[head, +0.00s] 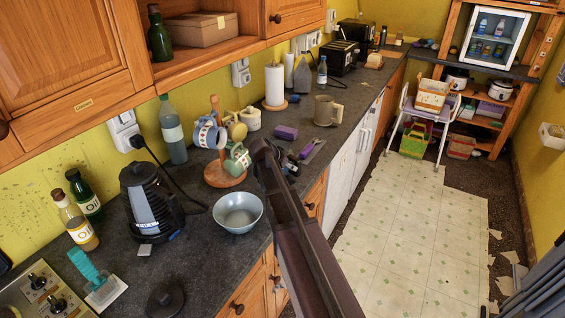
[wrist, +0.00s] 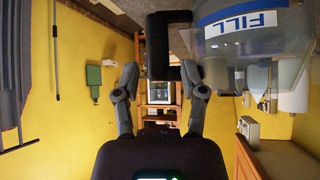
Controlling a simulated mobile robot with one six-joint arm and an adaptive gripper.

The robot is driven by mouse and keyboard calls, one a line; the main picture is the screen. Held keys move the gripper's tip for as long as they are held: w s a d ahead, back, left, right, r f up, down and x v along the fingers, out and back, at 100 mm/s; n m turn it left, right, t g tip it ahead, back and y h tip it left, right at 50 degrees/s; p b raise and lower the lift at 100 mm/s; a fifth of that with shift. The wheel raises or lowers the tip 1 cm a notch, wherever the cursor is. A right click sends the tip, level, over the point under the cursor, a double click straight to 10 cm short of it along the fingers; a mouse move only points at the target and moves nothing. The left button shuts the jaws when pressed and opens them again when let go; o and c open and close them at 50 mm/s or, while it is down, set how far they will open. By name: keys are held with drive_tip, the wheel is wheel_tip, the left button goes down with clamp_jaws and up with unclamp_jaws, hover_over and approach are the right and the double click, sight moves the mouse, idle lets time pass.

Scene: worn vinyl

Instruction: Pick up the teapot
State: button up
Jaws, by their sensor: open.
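In the wrist view, a clear vessel (wrist: 245,45) with a blue and white "FILL" label and a black handle (wrist: 158,45) shows at the top right; it looks like the teapot. The picture is upside down. My gripper (wrist: 161,78) is open, with a finger on each side of the handle's line; I cannot tell if the handle is between the tips or just beyond them.
The patterned floor (head: 410,230) is clear.

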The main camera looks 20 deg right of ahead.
sight(295, 174)
drive_tip(key=shift+b+x, duration=1.1)
drive_tip(key=shift+x, duration=0.35)
drive_tip(key=shift+b+x, duration=0.65)
drive_tip(key=shift+x, duration=0.4)
drive_tip(key=shift+s, duration=0.15)
clamp_jaws()
